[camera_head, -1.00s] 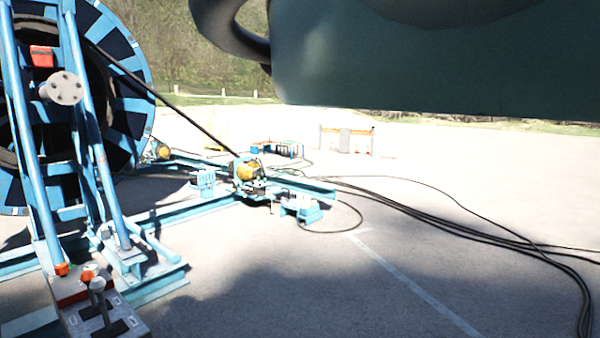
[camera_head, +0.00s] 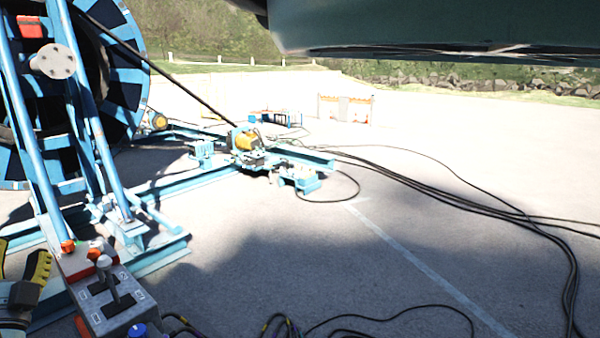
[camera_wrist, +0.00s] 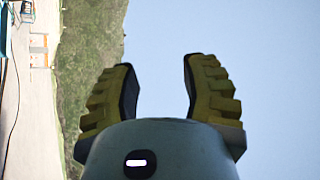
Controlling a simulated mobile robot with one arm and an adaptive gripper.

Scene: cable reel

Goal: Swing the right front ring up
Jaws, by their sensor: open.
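The blue cable reel (camera_head: 112,110) stands at the left in the head view, behind its blue frame (camera_head: 93,130). I cannot make out a ring at the right front in either view; it is out of view or too small to tell. The yellow fingers of my gripper (camera_head: 22,252) show at the lower left edge in the head view, left of the control box. In the wrist view my gripper (camera_wrist: 160,65) is open. Its fingers are apart with nothing between them, against sky.
A grey control box (camera_head: 112,305) with levers stands at lower left, close to my gripper. A yellow-and-blue machine (camera_head: 245,145) sits on the blue base beams. Black cables (camera_head: 440,195) lie across the ground to the right. Open pavement (camera_head: 270,250) fills the middle.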

